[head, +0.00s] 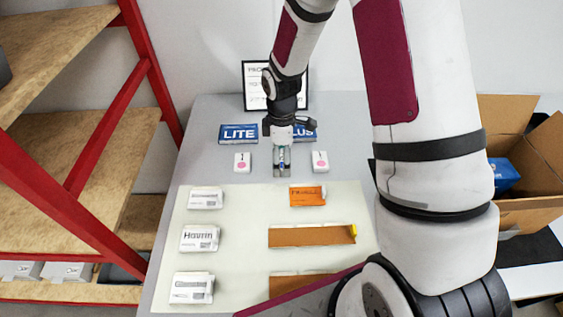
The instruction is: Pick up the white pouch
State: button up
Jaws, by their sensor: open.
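Several white packs could be the white pouch. Three printed ones lie in a column on the left of the pale mat: a far one (205,198), a middle one (200,238) and a near one (193,287). Two small white packs with pink dots lie farther back, one on the left (242,162) and one on the right (320,161). My gripper (283,174) is open and points down between these two small packs, near the mat's far edge. It is apart from both. What lies directly under the fingers is hidden.
The mat (240,220) also holds an orange pack (308,195) and brown trays, one at the middle right (308,236). Blue LITE (238,134) and PLUS boxes and a framed sign stand behind. Red-framed shelves (80,190) flank the left; an open cardboard box (530,150) stands right.

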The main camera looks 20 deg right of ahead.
jog(key=shift+f, duration=0.3)
jog(key=c, duration=1)
jog(key=shift+c, duration=0.2)
jog(key=shift+r, duration=0.15)
